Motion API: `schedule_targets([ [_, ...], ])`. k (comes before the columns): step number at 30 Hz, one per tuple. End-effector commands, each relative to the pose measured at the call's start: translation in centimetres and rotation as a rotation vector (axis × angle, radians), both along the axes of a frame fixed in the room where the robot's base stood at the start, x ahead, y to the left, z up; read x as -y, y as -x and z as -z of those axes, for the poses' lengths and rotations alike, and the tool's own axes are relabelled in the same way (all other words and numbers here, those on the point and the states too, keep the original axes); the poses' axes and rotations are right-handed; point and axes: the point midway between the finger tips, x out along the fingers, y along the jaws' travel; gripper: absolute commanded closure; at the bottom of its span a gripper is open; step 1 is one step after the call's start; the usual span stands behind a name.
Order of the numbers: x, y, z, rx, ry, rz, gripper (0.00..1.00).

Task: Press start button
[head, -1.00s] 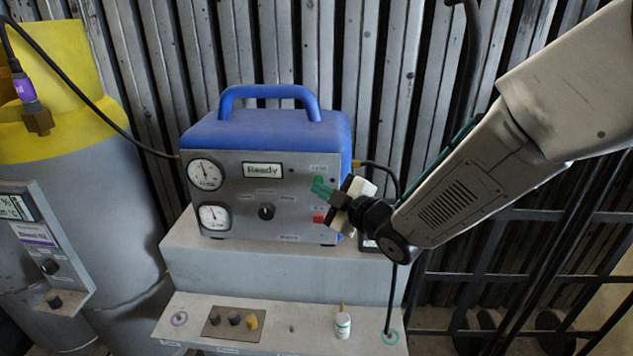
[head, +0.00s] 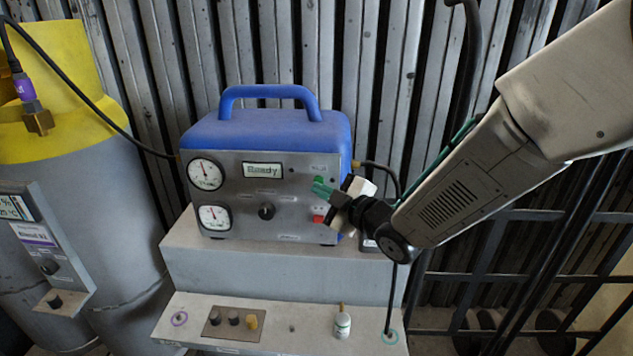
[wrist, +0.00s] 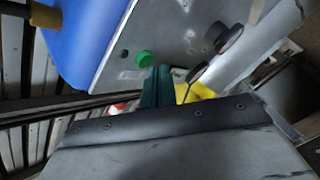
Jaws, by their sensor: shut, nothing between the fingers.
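The blue-topped machine (head: 265,130) stands on a grey step, with a grey front panel and a display (head: 262,170) reading "Ready". A green button (head: 318,180) sits at the panel's upper right and also shows in the wrist view (wrist: 144,60). A red button (head: 318,219) is below it. My gripper (head: 320,189) has its green fingers together and empty, close in front of the panel by the green button. In the wrist view the fingertips (wrist: 157,72) are just beside and below the green button; I cannot tell whether they touch it.
Two gauges (head: 206,174) and a black knob (head: 266,212) are on the panel. A grey and yellow tank (head: 90,240) stands at the left. Ribbed metal wall is behind.

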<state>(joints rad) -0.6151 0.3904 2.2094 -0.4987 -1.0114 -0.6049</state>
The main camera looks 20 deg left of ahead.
Motion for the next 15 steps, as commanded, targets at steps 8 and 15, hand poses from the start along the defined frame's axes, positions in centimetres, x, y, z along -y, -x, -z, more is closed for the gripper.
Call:
schedule_targets([
  [8, -0.17, -0.84, 0.05, -0.002, 0.001, 0.000, 1.00],
  [15, -0.17, -0.86, 0.01, -0.001, 0.000, 0.001, 1.00],
])
